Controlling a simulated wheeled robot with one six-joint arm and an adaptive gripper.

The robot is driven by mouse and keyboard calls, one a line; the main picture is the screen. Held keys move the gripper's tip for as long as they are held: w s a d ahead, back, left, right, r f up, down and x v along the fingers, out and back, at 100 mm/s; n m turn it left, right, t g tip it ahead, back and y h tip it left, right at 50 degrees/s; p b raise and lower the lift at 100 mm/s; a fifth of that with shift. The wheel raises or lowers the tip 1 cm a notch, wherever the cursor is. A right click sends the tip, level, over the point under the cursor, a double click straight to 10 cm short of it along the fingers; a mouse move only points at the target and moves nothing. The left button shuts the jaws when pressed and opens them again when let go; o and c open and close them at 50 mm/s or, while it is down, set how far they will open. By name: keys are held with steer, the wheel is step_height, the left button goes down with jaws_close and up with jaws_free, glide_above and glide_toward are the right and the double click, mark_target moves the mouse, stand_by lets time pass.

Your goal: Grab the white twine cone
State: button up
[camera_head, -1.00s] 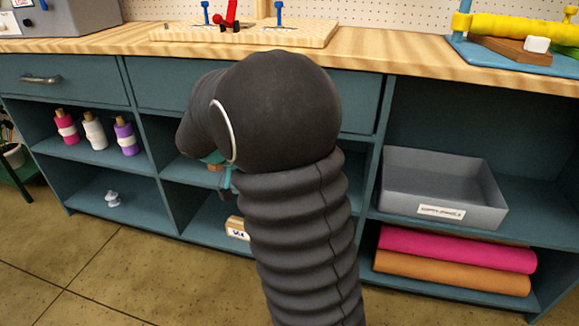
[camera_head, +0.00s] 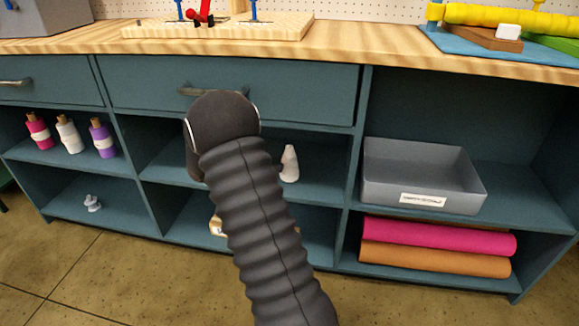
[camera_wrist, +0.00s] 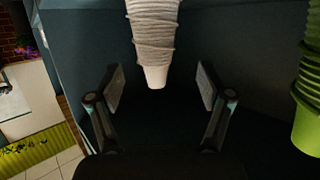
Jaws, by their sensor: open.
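The white twine cone (camera_head: 289,164) stands on the middle shelf, just right of my arm in the head view. In the wrist view the twine cone (camera_wrist: 155,35) shows its wound side and smooth pale tip, pointing down in the picture. My gripper (camera_wrist: 160,88) is open, with one finger on each side of the tip in the picture. Dark gaps show between the fingers and the cone, and no contact is visible. In the head view my arm hides the gripper.
Green ribbed pots (camera_wrist: 306,90) are close to the right in the wrist view. Pink, white and purple spools (camera_head: 69,134) stand in the left compartment. A grey bin (camera_head: 420,185) sits in the right one, above pink and orange rolls (camera_head: 435,240). Shelf dividers flank the middle compartment.

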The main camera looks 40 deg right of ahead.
mark_target(284, 160)
steer(key=shift+x, duration=1)
steer(key=x, duration=0.2)
steer(key=p+x, duration=0.1)
steer(key=x, duration=0.1)
steer(key=shift+s+d+r, duration=0.15)
steer(key=shift+s+d, duration=0.1)
steer(key=shift+s, duration=0.15)
steer(key=shift+d, duration=0.3)
steer(key=c, duration=1.3)
